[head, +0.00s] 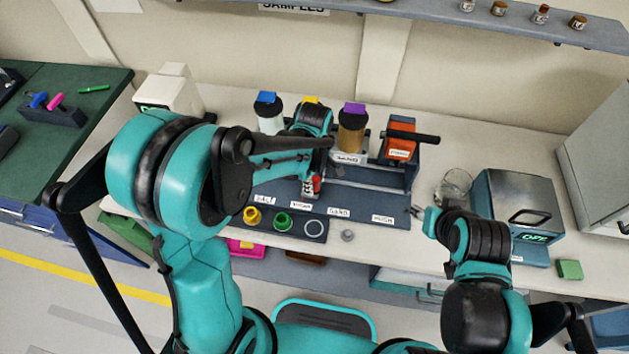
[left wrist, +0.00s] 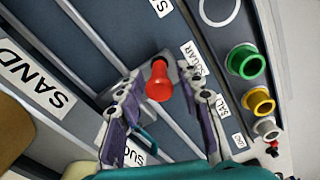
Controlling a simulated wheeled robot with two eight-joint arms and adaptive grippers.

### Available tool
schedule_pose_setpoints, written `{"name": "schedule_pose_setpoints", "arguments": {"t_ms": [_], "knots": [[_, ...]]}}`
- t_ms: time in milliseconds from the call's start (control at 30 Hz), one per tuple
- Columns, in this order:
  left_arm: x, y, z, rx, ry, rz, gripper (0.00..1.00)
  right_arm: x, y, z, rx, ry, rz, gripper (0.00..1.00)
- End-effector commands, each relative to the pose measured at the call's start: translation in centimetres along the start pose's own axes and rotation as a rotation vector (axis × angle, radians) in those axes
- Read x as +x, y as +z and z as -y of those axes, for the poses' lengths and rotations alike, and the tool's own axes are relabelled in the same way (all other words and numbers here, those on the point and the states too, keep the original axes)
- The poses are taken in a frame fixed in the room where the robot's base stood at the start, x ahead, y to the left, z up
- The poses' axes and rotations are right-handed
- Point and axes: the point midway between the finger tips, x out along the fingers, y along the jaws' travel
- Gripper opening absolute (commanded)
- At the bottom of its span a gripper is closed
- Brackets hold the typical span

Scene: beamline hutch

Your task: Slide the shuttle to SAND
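The shuttle's red knob (left wrist: 159,82) stands up from the blue-grey rail bed, beside the SUGAR label (left wrist: 194,57) in the left wrist view. In the head view a bit of red (head: 316,184) shows by my left gripper (head: 314,188). In the left wrist view my left gripper's (left wrist: 160,95) two fingers are apart, one on each side of the knob, with gaps between. The SAND label (head: 339,212) is on the base's front strip, right of SUGAR (head: 301,205). My right gripper (head: 424,213) is right of the base, too small to read. My left arm hides part of the rig.
Behind the rail stand hoppers with blue (head: 267,97) and purple (head: 354,109) tops, and an orange block (head: 400,140). Yellow (head: 252,215) and green (head: 283,221) rings sit in front. A glass beaker (head: 454,186) and a grey machine (head: 520,205) are at the right.

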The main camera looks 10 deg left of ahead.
Motion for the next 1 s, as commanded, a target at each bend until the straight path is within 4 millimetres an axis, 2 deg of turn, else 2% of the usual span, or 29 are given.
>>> {"name": "schedule_pose_setpoints", "arguments": {"t_ms": [67,200,233,567,667,900,1000], "knots": [[0.0,0.0,0.0,0.000,0.000,0.000,0.36,0.0,0.0,0.0,0.000,0.000,0.000,0.40],[0.0,0.0,0.0,0.000,0.000,0.000,0.02,0.0,0.0,0.0,0.000,0.000,0.000,0.40],[-0.1,0.0,0.0,0.000,0.000,0.000,0.00,0.0,0.0,0.0,0.000,0.000,0.000,0.40],[0.0,0.4,-0.2,0.003,0.000,0.000,0.00,0.0,0.0,0.0,0.000,0.000,0.000,0.40],[0.0,1.9,-0.8,0.006,0.000,0.000,0.00,0.2,0.1,0.0,0.000,0.000,0.000,0.40],[0.0,7.7,-3.2,0.007,0.001,0.000,0.00,0.5,0.4,0.0,0.000,0.000,0.000,0.40],[0.0,9.3,-3.9,0.005,0.001,0.000,0.00,0.6,0.4,0.0,0.000,0.000,0.000,0.40]]}}
